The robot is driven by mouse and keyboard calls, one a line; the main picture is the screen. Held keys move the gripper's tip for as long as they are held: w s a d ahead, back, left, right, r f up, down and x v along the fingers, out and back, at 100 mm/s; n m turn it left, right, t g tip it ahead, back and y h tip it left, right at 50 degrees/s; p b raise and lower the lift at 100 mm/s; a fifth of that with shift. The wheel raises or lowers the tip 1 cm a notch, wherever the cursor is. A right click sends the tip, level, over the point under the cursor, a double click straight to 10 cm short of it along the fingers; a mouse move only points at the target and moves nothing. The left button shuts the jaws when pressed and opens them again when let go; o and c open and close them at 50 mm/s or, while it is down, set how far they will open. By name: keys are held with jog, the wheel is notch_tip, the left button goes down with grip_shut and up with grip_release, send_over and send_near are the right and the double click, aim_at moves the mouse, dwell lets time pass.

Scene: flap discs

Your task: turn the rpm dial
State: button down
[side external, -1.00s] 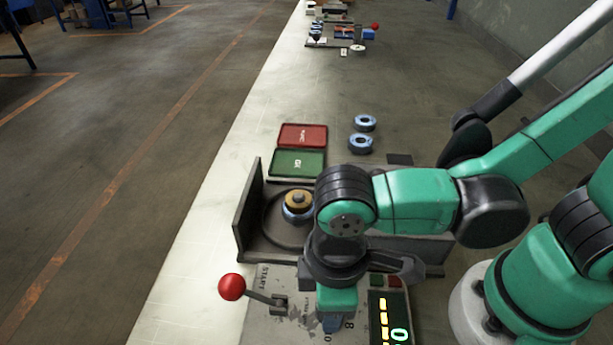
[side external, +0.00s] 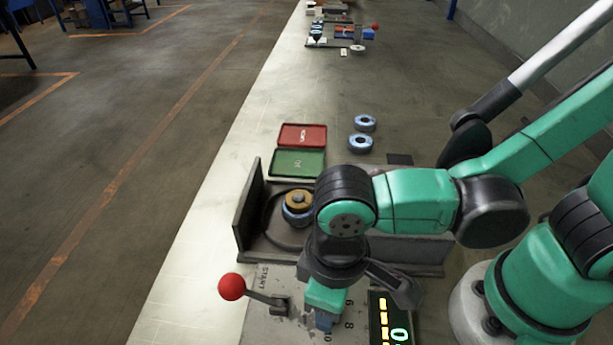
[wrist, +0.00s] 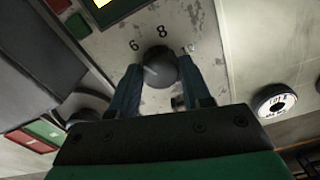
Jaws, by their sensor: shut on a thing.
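The rpm dial (wrist: 160,66) is a dark round knob on the worn grey control panel (wrist: 185,28), with the numbers 6, 8 and 10 printed around it in the wrist view. My gripper (wrist: 161,76) is shut on the dial, with one blue finger on each side of it. In the side external view my gripper (side external: 324,320) points down at the panel, and the dial is hidden behind it. A lit display (side external: 391,318) with yellow bars and a green 0 stands to the right of my gripper.
A lever with a red ball (side external: 231,287) stands left of my gripper, by the START label. Behind is a dark fixture (side external: 247,215) holding a flap disc (side external: 298,207). Green (side external: 297,162) and red (side external: 302,134) trays and two loose discs (side external: 361,143) lie farther back.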

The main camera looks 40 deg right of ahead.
jog(key=shift+c, duration=2)
grip_release()
jog(key=shift+r, duration=2.8)
jog(key=w+d+r+m+t, duration=0.1)
jog(key=w+d+m+t, duration=0.1)
jog(key=d, duration=0.4)
jog(key=w+d+r+m+t, duration=0.1)
jog(key=w+d+m+t, duration=0.1)
jog(key=w+d, duration=0.2)
jog(key=w+d+r+m+t, duration=0.1)
jog(key=w+d+m+t, duration=0.1)
jog(key=d, duration=0.5)
jog(key=shift+w+d+r+t, duration=0.1)
jog(key=shift+w+d+t, duration=0.15)
jog(key=shift+w, duration=0.3)
jog(key=shift+w+d+r+t, duration=0.15)
jog(key=shift+w+t, duration=0.2)
jog(key=shift+w, duration=0.2)
